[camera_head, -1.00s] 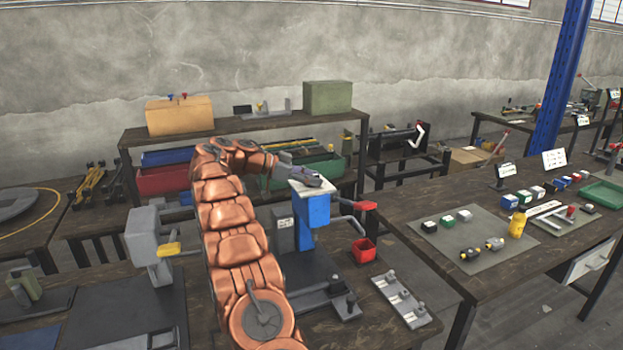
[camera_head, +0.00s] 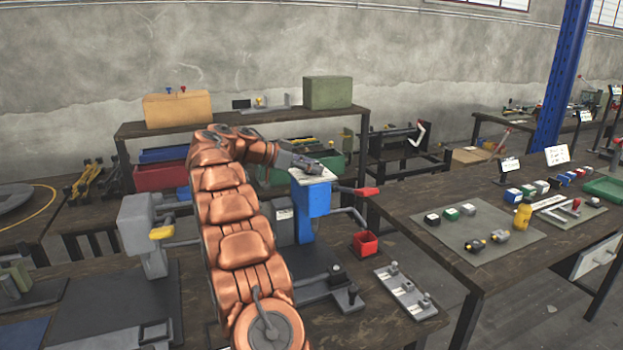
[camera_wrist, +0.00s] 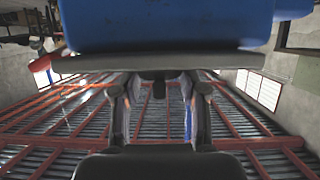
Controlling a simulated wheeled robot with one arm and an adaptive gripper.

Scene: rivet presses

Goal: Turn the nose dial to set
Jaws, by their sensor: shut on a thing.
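The blue rivet press (camera_head: 313,198) stands on the bench, with a pale plate (camera_head: 322,178) on top and a red-tipped lever (camera_head: 366,192) on its right. My gripper (camera_head: 318,169) is at the top of this press in the head view. In the wrist view, the blue press body (camera_wrist: 165,22) fills the top edge with a grey plate edge (camera_wrist: 165,61) below it. My gripper (camera_wrist: 158,88) has its fingers on either side of a small dark part, the nose dial (camera_wrist: 157,75), at that edge. Its markings do not show.
A grey press (camera_head: 140,235) with a yellow handle stands to the left. A red bin (camera_head: 364,244) and a grey fixture plate (camera_head: 405,293) are to the right. Another table (camera_head: 440,235) with small parts stands beyond. A shelf (camera_head: 240,124) is behind.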

